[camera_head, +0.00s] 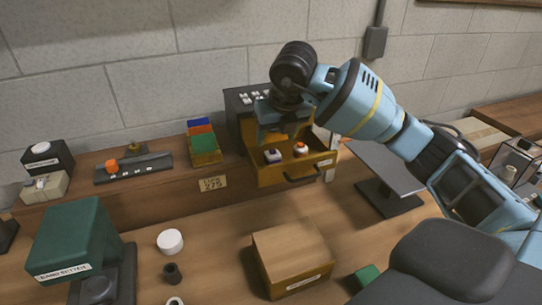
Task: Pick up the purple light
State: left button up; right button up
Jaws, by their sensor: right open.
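The purple light (272,156) is a small white and purple piece standing inside an open wooden drawer (290,182). An orange-topped white light (300,149) stands to its right in the same drawer. My right gripper (275,136) is open and points down over the drawer, just above the purple light and apart from it. The gripper and its wrist hide the back of the drawer and part of the cabinet behind. My left gripper is not in view.
A wooden box (291,258) stands in front of the drawer. A green machine (75,240) is at the left, with a white round cap (170,241) near it. Coloured card bins (204,143) stand left of the cabinet. A grey panel on a stand (385,170) is at right.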

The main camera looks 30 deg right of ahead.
aim_at(273, 151)
jog(key=shift+x, duration=1)
jog(key=shift+w+f, duration=0.15)
jog(key=shift+f, duration=0.4)
jog(key=x, duration=0.4)
jog(key=shift+w+d+f, duration=0.1)
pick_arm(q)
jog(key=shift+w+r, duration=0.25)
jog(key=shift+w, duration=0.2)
pick_arm(e)
jog(key=c, duration=1.1)
jog(key=shift+o, duration=0.2)
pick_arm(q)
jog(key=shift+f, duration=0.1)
